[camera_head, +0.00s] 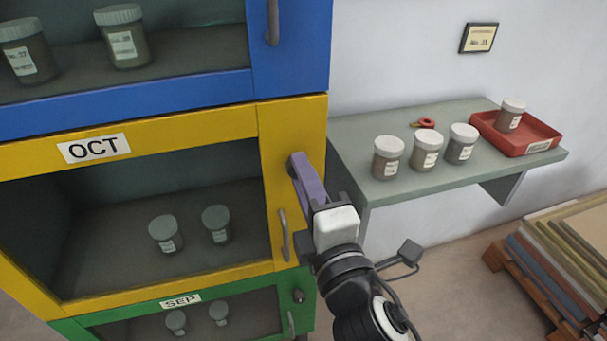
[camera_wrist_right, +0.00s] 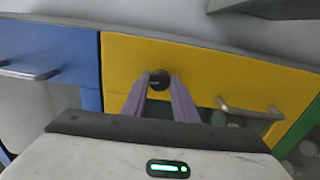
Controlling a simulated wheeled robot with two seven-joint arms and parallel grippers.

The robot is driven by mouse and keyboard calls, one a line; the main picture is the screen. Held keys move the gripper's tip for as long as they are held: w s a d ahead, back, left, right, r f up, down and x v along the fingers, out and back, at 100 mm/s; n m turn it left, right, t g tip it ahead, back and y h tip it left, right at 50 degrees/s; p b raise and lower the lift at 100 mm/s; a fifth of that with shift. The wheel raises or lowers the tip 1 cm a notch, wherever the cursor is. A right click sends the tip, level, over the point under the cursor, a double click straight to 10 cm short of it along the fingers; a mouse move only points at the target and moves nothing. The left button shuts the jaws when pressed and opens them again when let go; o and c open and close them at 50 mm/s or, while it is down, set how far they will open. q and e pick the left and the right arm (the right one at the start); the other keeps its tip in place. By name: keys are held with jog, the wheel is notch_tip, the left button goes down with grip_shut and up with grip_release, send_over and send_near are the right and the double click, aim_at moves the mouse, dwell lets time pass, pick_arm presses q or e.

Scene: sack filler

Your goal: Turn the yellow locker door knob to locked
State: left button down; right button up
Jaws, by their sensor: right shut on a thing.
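The yellow locker door (camera_head: 190,131) with the OCT label is closed, with jars visible behind its window. Its dark round knob (camera_wrist_right: 158,79) shows in the right wrist view, between the tips of my right gripper (camera_wrist_right: 158,84). In the head view my right gripper (camera_head: 297,165) reaches the upper right part of the yellow door frame and hides the knob. Its purple fingers are shut on the knob. The knob's turn position cannot be made out. My left gripper is in neither view.
The yellow door's handle (camera_head: 284,235) is just below my right gripper. A blue locker (camera_head: 290,60) is above and a green one (camera_head: 130,327) below. A grey shelf (camera_head: 375,126) to the right holds jars and a red tray (camera_head: 540,132). Stacked boards (camera_head: 570,245) stand at the lower right.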

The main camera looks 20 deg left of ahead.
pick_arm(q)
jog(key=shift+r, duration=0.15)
pick_arm(e)
jog(key=shift+f+m, duration=0.1)
jog(key=shift+m, duration=0.8)
jog(key=o, duration=1.1)
jog(key=shift+c, duration=0.2)
